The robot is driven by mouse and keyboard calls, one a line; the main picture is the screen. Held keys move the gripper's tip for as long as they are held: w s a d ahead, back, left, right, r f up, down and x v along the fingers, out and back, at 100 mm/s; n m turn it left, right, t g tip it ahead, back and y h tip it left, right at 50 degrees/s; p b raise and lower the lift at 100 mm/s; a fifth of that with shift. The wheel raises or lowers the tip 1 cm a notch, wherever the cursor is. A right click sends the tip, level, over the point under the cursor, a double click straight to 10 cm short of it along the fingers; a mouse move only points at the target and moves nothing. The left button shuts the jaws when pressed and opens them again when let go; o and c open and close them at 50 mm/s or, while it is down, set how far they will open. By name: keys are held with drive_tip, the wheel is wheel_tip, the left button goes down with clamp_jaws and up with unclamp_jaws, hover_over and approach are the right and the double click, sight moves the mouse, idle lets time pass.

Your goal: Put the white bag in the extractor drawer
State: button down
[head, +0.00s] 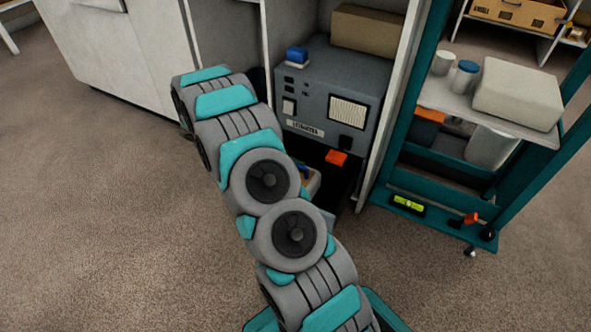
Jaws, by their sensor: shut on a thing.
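The extractor appears to be the grey machine (328,92) in an open cabinet bay, with a light grille and a white label on its front. Below it is a dark opening with an orange tab (336,158) at its top; I cannot tell whether this is a drawer, open or closed. My arm crosses in front and hides the left part of this opening. My gripper is not visible, so what it holds is hidden. No white bag is clearly identifiable; a pale, soft-edged block (517,92) lies on the cart's upper shelf.
The teal cart (400,120) stands close to the right of the cabinet, carrying a blue-lidded jar (463,76) and a white cup (443,62). A brown box (366,28) and a blue item (297,56) sit on the machine. Carpet is clear at left.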

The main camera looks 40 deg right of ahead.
drive_tip(key=shift+f, duration=0.85)
drive_tip(key=c, duration=0.9)
unclamp_jaws()
drive_tip(key=shift+f, duration=0.1)
drive_tip(key=shift+o, duration=0.2)
drive_tip(key=shift+a+r, duration=0.1)
drive_tip(key=shift+r, duration=0.15)
drive_tip(key=p+v, duration=0.1)
drive_tip(key=v, duration=1)
drive_tip(key=s+a+r+y, duration=0.3)
drive_tip(key=s+a+r, duration=0.2)
drive_tip(key=s+r, duration=0.4)
drive_tip(key=s+a+r+t+y, duration=0.1)
drive_tip(key=s+a+r+y, duration=0.1)
drive_tip(key=s+a, duration=0.3)
drive_tip(key=s+a+r+t+y, duration=0.1)
drive_tip(key=s+a+r, duration=0.3)
drive_tip(key=s, duration=0.7)
drive_tip(key=s+a+r+m+t+y, duration=0.1)
drive_tip(key=s+a+r+t+y, duration=0.1)
drive_tip(key=s, duration=0.6)
drive_tip(key=a+r+y, duration=0.1)
drive_tip(key=a+y, duration=0.1)
drive_tip(key=a, duration=0.1)
drive_tip(key=shift+s+a+r, duration=0.3)
drive_tip(key=shift+a+r, duration=0.05)
